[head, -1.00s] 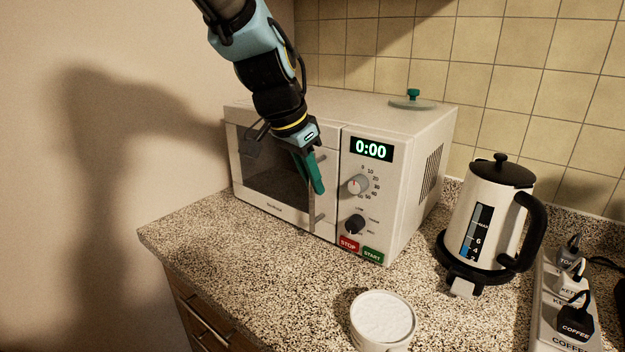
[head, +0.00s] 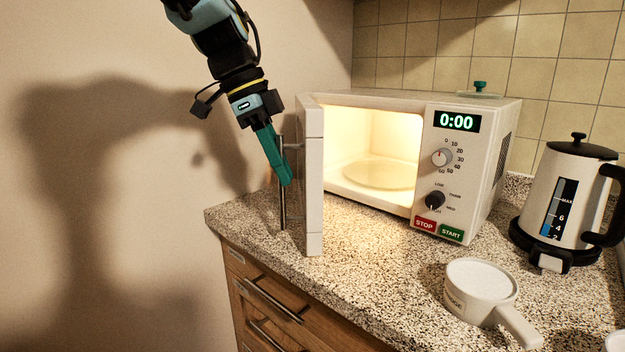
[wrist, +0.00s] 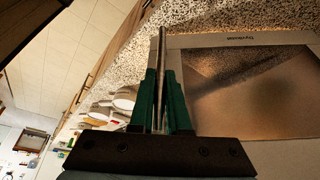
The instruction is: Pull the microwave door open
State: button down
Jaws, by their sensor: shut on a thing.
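The white microwave (head: 460,167) stands on the counter with its door (head: 314,185) swung wide open, edge toward the head camera. Its lit inside and round glass plate (head: 380,176) show. My gripper (head: 287,180) is shut on the metal door handle (head: 283,215), a thin upright bar on the door's outer face. In the wrist view the green fingers (wrist: 161,100) close around the bar, with the dark door window (wrist: 255,92) to the right.
A white measuring cup (head: 482,290) sits on the counter in front of the microwave. A white kettle (head: 570,195) stands at the right. A lid with a green knob (head: 480,88) lies on top of the microwave. A wall is close on the left.

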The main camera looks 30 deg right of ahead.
jog(key=w+a+m+y, duration=0.1)
jog(key=w+a+m, duration=0.2)
jog(key=w+a, duration=0.6)
jog(key=shift+w+a+m+g, duration=0.3)
jog(key=shift+w+m+g, duration=0.1)
jog(key=shift+w, duration=0.2)
jog(key=c, duration=0.9)
grip_release()
jog(key=v, duration=0.7)
jog(key=shift+w+r, duration=0.15)
jog(key=shift+r, duration=0.1)
